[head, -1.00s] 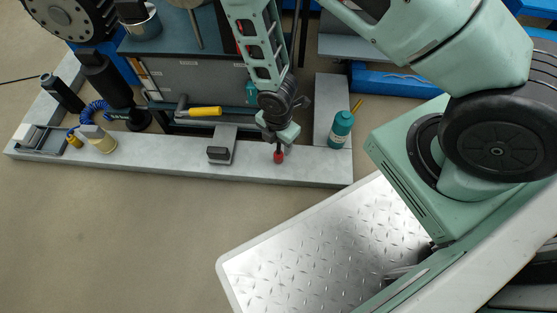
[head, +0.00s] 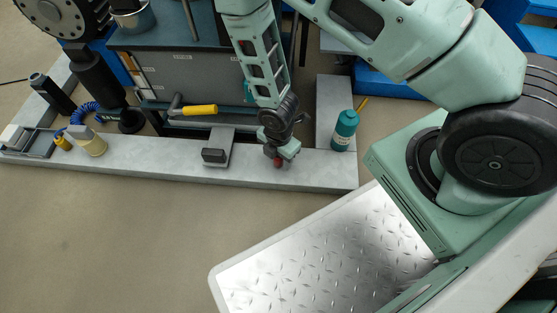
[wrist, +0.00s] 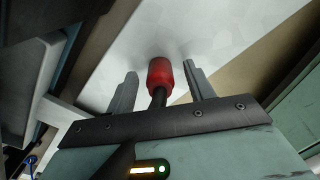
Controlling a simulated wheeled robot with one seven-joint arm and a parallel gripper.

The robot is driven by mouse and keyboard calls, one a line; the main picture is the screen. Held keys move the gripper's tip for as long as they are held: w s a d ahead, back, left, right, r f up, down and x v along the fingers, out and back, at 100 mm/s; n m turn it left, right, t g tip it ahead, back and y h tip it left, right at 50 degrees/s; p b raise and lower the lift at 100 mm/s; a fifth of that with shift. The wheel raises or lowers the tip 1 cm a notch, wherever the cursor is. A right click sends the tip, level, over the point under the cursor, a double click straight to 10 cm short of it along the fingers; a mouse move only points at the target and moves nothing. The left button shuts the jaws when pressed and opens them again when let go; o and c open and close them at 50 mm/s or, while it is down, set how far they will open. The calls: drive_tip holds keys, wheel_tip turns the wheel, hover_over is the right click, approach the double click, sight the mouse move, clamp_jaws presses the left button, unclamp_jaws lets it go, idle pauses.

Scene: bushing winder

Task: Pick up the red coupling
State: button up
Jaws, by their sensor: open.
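The red coupling (wrist: 160,75) stands on the light grey ledge and shows in the wrist view between the two fingers of my gripper (wrist: 160,88). It has a red cylindrical body and a dark stem on the gripper side. The fingers are open, with a gap on each side of the coupling. In the head view the red coupling (head: 278,164) is mostly covered by my gripper (head: 279,158), which is low over the ledge.
The grey ledge (head: 180,172) runs along the machine's front. A grey block (head: 215,156) stands left of my gripper, and a teal bottle (head: 344,130) stands to its right. Floor in front is clear.

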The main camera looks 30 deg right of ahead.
drive_tip(key=c, duration=1.1)
drive_tip(key=shift+o, duration=0.3)
drive_tip(key=shift+r, duration=0.15)
wheel_tip(320, 180, up, 10)
drive_tip(key=p, duration=0.7)
